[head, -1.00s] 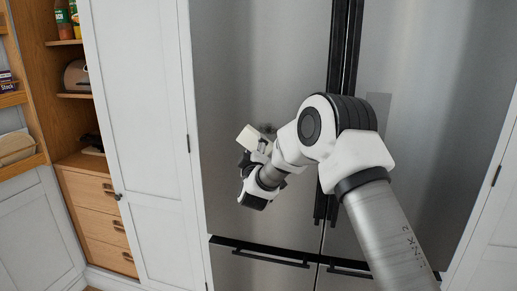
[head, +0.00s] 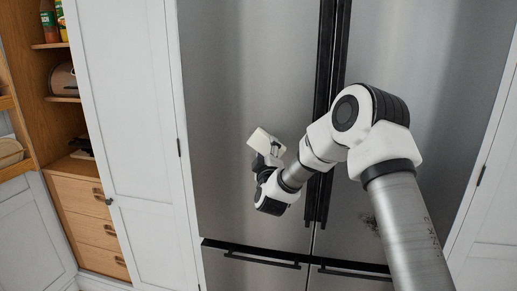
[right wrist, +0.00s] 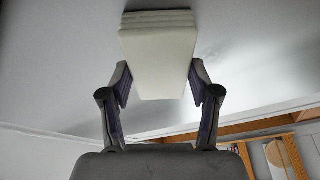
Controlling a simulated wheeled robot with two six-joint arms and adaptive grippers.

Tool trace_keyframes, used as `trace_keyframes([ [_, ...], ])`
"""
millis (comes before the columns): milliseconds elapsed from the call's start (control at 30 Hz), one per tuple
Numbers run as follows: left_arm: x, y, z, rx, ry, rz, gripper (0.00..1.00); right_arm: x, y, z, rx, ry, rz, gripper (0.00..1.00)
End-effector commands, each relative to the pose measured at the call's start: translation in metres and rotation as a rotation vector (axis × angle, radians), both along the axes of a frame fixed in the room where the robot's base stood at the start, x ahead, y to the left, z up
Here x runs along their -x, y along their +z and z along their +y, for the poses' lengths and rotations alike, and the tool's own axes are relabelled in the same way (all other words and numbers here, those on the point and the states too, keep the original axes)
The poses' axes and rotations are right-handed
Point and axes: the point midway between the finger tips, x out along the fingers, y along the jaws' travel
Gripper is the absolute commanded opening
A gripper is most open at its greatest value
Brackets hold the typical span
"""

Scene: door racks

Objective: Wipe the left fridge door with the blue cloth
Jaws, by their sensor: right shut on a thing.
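The left fridge door (head: 250,70) is brushed steel and fills the middle of the head view, left of the dark handles. My right gripper (head: 270,160) is in front of this door and shut on a pale cream, thick folded pad (head: 266,141). No blue cloth shows. In the right wrist view, the pad (right wrist: 158,60) sits between both fingers of the right gripper (right wrist: 160,82), with layered edges at its far end. I cannot tell whether it touches the door. The door behind the pad and gripper is hidden. My left gripper is not in view.
The right fridge door (head: 440,100) has a dark smudge (head: 371,223) low down beside my arm. Long black handles (head: 324,110) run between the doors. Drawer handles (head: 262,258) lie below. A white cupboard door (head: 130,110) and wooden shelves (head: 62,125) stand left.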

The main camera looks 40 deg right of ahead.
Motion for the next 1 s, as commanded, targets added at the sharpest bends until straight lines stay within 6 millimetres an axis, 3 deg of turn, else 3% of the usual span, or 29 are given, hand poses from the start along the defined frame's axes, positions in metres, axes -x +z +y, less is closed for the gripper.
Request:
trace_keyframes([
  [500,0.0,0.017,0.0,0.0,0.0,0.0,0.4,0.027,0.002,-0.027,-0.002,-0.002,-0.002,0.34],
  [633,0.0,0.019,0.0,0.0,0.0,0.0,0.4,0.029,0.003,-0.028,0.001,-0.001,-0.001,0.34],
  [867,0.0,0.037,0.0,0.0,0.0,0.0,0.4,0.03,0.023,-0.026,0.001,-0.001,-0.001,0.34],
  [1000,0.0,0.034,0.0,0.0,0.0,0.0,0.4,0.027,0.021,-0.024,0.002,0.0,-0.001,0.34],
])
